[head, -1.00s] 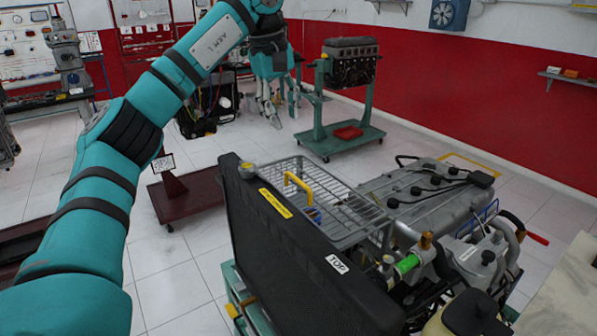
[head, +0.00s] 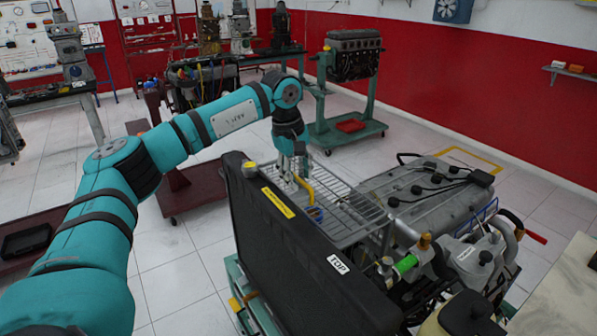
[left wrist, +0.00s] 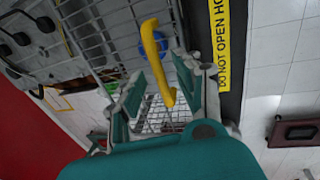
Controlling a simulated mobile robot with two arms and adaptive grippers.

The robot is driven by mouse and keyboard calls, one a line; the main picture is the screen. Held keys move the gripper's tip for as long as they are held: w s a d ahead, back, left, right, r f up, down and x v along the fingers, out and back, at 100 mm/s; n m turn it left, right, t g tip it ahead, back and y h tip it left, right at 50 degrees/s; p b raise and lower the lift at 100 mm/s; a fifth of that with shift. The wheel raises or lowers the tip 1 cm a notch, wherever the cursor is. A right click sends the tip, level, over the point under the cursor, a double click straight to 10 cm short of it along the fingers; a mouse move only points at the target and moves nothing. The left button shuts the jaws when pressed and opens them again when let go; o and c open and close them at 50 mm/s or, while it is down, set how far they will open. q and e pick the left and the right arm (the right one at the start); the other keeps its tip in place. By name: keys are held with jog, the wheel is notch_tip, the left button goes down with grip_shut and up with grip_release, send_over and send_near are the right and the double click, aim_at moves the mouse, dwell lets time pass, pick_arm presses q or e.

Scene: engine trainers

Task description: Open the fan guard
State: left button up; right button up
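The fan guard (head: 352,213) is a grey wire grid lying flat behind the black radiator (head: 290,250). Its yellow bar handle (head: 308,190) is near the radiator's top edge; the handle also shows in the left wrist view (left wrist: 152,50). My left gripper (head: 291,175) points down over the handle. In the left wrist view, its fingers (left wrist: 158,72) are spread, with the handle between them and visible gaps on both sides. I cannot tell whether either finger touches it. The guard lies level over the fan space. My right gripper is not in view.
The engine (head: 420,200) with hoses and caps stands right of the guard. A red-brown stand (head: 190,190) is to the left. Another engine on a green stand (head: 345,130) is behind. A pale tabletop (head: 565,295) is at lower right.

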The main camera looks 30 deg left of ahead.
pick_arm(q)
grip_shut()
dwell(0.3)
